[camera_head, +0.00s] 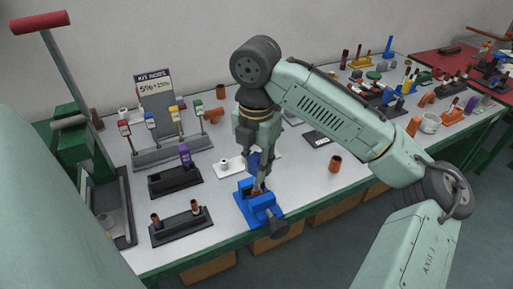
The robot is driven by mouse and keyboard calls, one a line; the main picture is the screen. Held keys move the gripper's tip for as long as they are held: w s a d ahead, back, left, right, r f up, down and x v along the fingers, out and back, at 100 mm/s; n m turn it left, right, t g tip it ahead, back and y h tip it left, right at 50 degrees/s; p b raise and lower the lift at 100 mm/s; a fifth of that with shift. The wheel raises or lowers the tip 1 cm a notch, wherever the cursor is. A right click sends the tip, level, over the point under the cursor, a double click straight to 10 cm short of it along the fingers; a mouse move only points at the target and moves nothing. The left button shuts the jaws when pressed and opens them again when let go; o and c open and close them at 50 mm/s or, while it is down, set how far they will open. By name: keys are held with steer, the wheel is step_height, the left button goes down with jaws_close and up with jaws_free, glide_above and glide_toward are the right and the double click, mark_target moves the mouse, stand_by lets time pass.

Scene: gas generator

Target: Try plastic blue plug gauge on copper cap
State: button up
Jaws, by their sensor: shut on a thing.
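My gripper (256,176) points down over a blue vise (262,208) near the table's front edge. It is shut on a slim blue piece (253,161), which looks like the blue plug gauge; the fingers partly hide it. A small copper-coloured piece (257,188), probably the copper cap, shows between the vise jaws, just under the fingertips. I cannot tell whether the gauge touches it or is inside it.
A loose copper fitting (335,163) stands right of the vise. A rack of coloured tags (172,151) stands behind.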

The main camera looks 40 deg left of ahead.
mark_target(256, 155)
steer(key=shift+f, duration=1.1)
steer(key=shift+r, duration=0.15)
steer(key=shift+r+p, duration=0.45)
steer(key=shift+r, duration=0.85)
steer(key=shift+r, duration=2)
